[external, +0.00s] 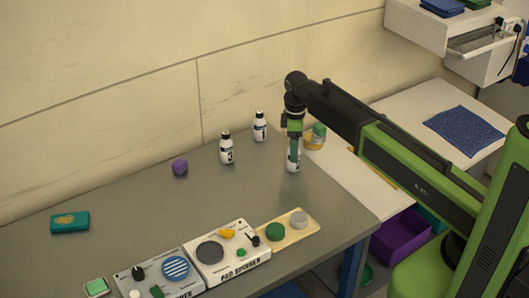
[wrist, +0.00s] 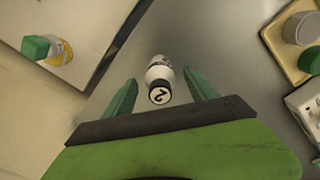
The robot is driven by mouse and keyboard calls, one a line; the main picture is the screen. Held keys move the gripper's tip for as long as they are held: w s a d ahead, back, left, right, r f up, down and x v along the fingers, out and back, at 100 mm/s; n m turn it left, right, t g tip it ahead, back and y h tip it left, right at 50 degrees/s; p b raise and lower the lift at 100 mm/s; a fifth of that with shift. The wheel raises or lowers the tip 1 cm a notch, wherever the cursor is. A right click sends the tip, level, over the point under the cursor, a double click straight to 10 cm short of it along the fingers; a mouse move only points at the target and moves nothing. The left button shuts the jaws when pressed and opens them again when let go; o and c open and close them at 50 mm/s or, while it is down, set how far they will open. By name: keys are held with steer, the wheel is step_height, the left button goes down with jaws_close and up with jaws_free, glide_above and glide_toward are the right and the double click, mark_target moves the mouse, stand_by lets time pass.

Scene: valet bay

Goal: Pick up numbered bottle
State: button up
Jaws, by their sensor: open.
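Three white bottles with black numbers and dark caps stand upright on the grey table. Bottle 3 (external: 227,149) and bottle 1 (external: 260,127) stand left of my gripper in the external view. The third bottle (external: 293,163) is partly hidden by my gripper (external: 293,150) there. In the wrist view this bottle (wrist: 160,73) shows a 2 on its cap. It stands between the two green fingers of my gripper (wrist: 162,95), which points down over it. The fingers are open, with gaps on both sides of the bottle.
A yellow-labelled container with a green top (external: 316,136) stands just right of my gripper. A purple block (external: 180,167) and teal box (external: 70,222) lie to the left. A tan tray (external: 300,221) and the pad spinner (external: 230,254) are in front. The table's middle is clear.

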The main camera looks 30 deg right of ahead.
step_height(320, 180, down, 2)
steer(key=shift+f+b, duration=0.15)
steer(key=shift+b, duration=0.3)
steer(key=shift+r, duration=0.2)
jaws_close()
steer(key=shift+r+p, duration=0.1)
steer(key=shift+p, duration=0.2)
step_height(320, 180, up, 4)
steer(key=p, duration=0.4)
steer(key=shift+r, duration=0.2)
steer(key=s+d+r+p, duration=0.6)
steer(key=d, duration=0.4)
steer(key=shift+r+p, duration=0.2)
steer(key=shift+p, duration=0.2)
